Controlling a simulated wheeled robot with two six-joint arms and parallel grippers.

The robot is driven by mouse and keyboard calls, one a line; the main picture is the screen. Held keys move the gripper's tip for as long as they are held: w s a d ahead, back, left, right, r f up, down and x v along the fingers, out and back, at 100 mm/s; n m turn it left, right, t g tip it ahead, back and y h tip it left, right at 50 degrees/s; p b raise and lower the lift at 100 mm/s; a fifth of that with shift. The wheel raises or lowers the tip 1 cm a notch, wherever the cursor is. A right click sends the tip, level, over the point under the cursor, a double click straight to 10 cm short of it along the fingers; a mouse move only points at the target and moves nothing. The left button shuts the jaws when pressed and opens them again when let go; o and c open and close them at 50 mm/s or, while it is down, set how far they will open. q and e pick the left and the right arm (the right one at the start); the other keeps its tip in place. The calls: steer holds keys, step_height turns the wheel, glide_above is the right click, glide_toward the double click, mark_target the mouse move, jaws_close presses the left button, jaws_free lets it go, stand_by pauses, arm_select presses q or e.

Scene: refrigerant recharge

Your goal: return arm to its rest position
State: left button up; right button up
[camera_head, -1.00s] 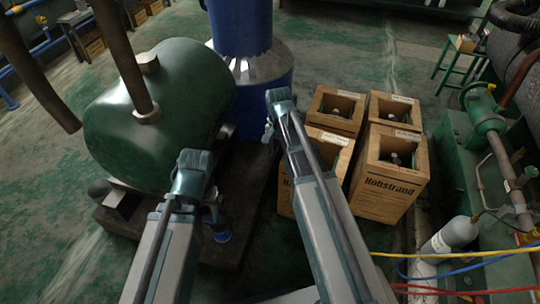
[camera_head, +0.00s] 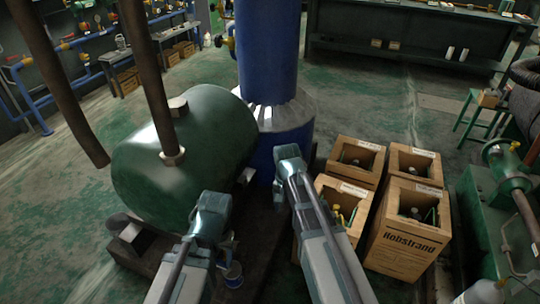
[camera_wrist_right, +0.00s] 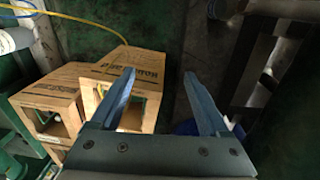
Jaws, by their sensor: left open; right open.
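My left arm comes in from the lower left in the head view. Its gripper (camera_head: 228,243) points down beside the dark base of the green tank, partly hidden by its own wrist; I see nothing held in it. My right arm reaches up from the lower middle. Its gripper (camera_head: 278,190) hangs down in front of the blue column and left of the cardboard boxes, mostly hidden behind the wrist. In the right wrist view the right gripper (camera_wrist_right: 159,78) shows two blue-grey fingers apart, with nothing between them.
A green tank (camera_head: 185,145) on a dark base stands left of my arms. A blue column (camera_head: 268,50) rises behind them. Several cardboard boxes (camera_head: 408,245) stand close right of the right arm. Green machinery (camera_head: 490,215) is at the right edge. Open floor (camera_head: 360,100) lies behind the boxes.

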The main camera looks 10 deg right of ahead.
steer(key=s+a+r+n+p, duration=0.3)
steer(key=s+r+p, duration=0.1)
steer(key=r+p, duration=0.4)
steer(key=s+a+r+n+p, duration=0.4)
steer(key=s+r+p, duration=0.1)
steer(key=r+p, duration=0.3)
steer(key=s+a+r+n+p, duration=0.3)
steer(key=s+a+r+p, duration=0.1)
steer(key=r+p, duration=0.4)
steer(key=shift+s+r+n+h, duration=0.15)
steer(key=shift+s+n+h, duration=0.15)
steer(key=shift+s, duration=0.05)
steer(key=shift+a, duration=0.1)
